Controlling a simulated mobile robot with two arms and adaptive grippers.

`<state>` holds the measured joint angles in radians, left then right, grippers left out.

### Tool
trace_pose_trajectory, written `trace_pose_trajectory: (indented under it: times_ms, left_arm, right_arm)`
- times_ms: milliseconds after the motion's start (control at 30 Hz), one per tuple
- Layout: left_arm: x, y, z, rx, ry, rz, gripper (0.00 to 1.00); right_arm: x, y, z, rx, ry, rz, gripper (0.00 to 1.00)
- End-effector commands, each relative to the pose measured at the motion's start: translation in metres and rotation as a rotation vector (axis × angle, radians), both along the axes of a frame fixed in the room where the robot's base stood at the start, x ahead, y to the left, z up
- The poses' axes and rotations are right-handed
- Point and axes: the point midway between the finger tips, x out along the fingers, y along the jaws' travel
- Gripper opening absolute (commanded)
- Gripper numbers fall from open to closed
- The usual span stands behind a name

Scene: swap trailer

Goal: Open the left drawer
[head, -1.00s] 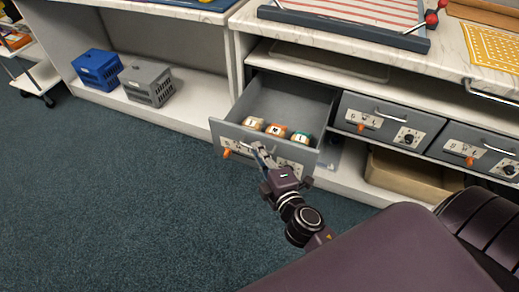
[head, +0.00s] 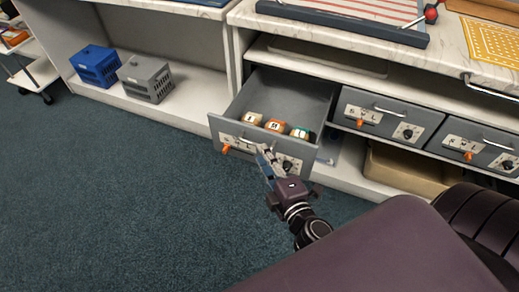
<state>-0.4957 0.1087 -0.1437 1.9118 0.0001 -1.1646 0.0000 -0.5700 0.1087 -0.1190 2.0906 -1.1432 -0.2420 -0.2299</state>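The left drawer (head: 229,129) is grey and stands pulled out from under the marble-topped counter. Three numbered balls lie inside it: a cream one (head: 253,118), an orange one (head: 275,125) and a teal and white one (head: 300,133). Its front carries a white label plate, an orange lever (head: 226,148) and a black dial (head: 287,165). My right gripper (head: 264,157) is at the middle of the drawer front and hides part of it, including most of the handle. Whether its fingers touch the handle, or are parted, cannot be made out. My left gripper is not in view.
Two closed grey drawers (head: 384,118) (head: 478,147) sit to the right, with a tan bin (head: 398,167) on the shelf below. A blue crate (head: 97,66) and a grey crate (head: 146,78) stand on the low shelf at left. The carpet (head: 120,200) in front is clear.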

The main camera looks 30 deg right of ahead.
Motion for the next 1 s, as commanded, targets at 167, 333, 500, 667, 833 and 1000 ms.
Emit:
trace_pose_trajectory:
  times_ms: [167, 333, 500, 667, 833, 1000]
  left_arm:
    - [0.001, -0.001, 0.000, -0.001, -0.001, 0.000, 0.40]
    - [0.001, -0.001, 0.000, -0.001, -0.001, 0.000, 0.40]
    - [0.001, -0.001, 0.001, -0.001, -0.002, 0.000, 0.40]
    - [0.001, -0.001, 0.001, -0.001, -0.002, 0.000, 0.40]
    - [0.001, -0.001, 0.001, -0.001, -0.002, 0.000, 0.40]
    - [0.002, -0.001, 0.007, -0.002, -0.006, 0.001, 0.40]
  right_arm:
    - [-0.020, 0.001, 0.003, 0.004, 0.000, -0.003, 0.25]
    - [-0.028, 0.002, 0.004, 0.000, 0.000, -0.001, 0.25]
    - [-0.028, 0.002, 0.004, 0.000, 0.000, 0.000, 0.25]
    - [-0.028, 0.002, 0.004, 0.000, 0.000, 0.000, 0.25]
    - [-0.028, 0.002, 0.004, 0.000, 0.000, 0.000, 0.25]
    - [-0.027, -0.010, 0.007, 0.047, 0.005, -0.053, 0.25]
